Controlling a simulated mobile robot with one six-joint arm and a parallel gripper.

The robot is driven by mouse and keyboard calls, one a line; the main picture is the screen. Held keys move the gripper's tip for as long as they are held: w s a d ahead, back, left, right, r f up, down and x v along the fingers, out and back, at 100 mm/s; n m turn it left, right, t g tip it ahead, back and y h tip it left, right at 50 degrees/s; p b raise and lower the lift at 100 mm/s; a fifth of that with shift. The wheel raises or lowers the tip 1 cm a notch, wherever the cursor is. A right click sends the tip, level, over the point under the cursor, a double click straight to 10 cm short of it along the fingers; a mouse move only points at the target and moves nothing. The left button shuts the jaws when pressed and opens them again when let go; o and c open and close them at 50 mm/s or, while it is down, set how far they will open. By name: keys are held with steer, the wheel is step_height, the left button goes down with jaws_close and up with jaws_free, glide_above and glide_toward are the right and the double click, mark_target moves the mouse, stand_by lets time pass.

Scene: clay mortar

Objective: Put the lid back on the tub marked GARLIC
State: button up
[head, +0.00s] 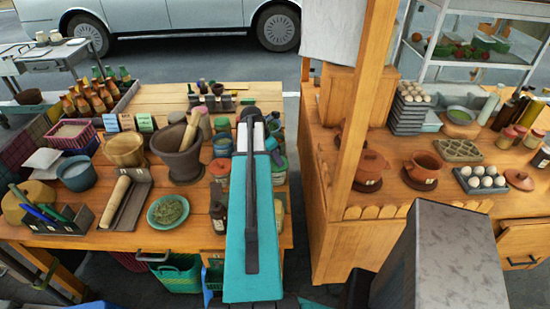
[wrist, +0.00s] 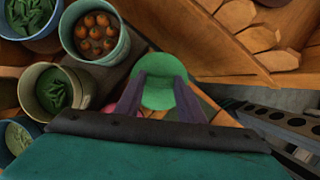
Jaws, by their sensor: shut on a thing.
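My gripper (wrist: 160,95) is shut on a round green lid (wrist: 160,72), held between its two purple fingers in the wrist view. In the head view my teal arm covers most of this spot. Several open tubs stand left of the lid in the wrist view: a pale blue-green one with round orange-brown pieces (wrist: 97,32), a cream one with green pieces (wrist: 55,90), and two more at the edge. I cannot read GARLIC on any tub. In the head view a teal tub (head: 222,146) stands left of my arm.
A wooden post (head: 362,110) and a second counter with clay pots (head: 423,167) are to the right. A dark gap separates the counters.

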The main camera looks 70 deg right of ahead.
steer(key=o, duration=1.6)
steer(key=shift+r, duration=0.2)
steer(key=shift+r+p, duration=2.1)
steer(key=shift+r, duration=1.25)
jaws_close()
steer(key=shift+f+b, duration=1.25)
steer(key=shift+f, duration=1.8)
